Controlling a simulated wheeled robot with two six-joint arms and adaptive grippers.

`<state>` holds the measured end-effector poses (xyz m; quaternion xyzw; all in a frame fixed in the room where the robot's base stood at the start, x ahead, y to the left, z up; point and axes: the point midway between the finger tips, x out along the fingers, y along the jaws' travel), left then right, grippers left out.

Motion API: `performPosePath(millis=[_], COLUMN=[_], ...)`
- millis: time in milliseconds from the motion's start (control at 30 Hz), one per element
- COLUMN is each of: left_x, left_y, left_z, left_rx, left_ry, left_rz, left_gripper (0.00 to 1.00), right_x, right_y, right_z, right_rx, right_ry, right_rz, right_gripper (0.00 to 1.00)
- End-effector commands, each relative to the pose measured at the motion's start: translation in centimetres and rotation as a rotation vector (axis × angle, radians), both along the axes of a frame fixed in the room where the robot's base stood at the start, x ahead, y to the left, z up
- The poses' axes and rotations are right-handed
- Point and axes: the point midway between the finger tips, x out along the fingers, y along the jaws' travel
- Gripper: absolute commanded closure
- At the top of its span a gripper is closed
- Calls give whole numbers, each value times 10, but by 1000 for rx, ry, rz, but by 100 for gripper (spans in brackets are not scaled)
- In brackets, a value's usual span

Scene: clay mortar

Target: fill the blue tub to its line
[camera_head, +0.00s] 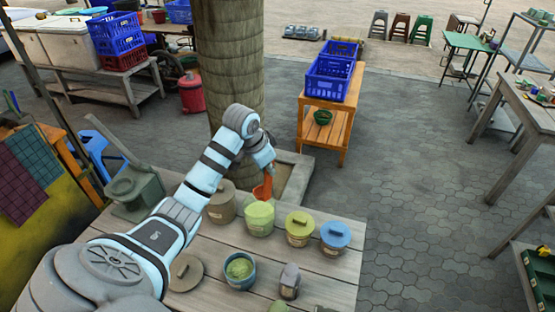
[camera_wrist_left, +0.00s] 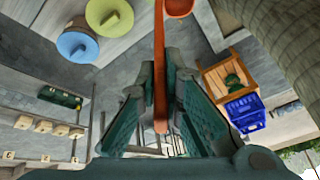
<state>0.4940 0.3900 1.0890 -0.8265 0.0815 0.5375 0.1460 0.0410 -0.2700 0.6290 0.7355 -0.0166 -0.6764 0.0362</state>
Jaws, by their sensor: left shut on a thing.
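My left gripper (camera_head: 266,168) is above the back of the wooden table and shut on the handle of an orange-red scoop (camera_head: 263,189). The scoop hangs just above the green tub (camera_head: 260,220); whether they touch, I cannot tell. In the left wrist view, the scoop handle (camera_wrist_left: 160,85) runs between the fingers, with the bowl at the top edge. An open blue tub (camera_head: 231,282) with green material inside stands near the front of the table. Its line cannot be made out. My right gripper is not in view.
A brown tub (camera_head: 221,209), a yellow-lidded tub (camera_head: 299,230) and a blue-lidded tub (camera_head: 335,238) stand along the back. A loose round lid (camera_head: 185,271) and a grey container (camera_head: 290,282) lie near the blue tub. A thick trunk (camera_head: 229,65) rises behind the table.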

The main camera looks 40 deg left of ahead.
Motion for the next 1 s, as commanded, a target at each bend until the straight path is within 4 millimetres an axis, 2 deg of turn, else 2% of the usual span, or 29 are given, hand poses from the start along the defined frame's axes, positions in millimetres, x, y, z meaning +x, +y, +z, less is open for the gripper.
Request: performPosePath(millis=[133, 300, 500, 700, 1000], left_x=[-6, -5, -4, -5, -4], left_y=[7, 5, 5, 6, 5], left_z=[-27, -61, -92, -105, -104], left_rx=[1, 0, 1, 1, 1], left_ry=[5, 4, 2, 1, 0], left_rz=[13, 10, 8, 10, 8], left_gripper=[100, 100, 100, 100, 100], right_x=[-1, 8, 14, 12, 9], right_y=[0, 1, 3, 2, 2], right_z=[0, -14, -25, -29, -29], right_rx=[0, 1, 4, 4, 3], right_ry=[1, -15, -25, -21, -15], right_rz=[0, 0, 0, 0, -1], right_gripper=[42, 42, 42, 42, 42])
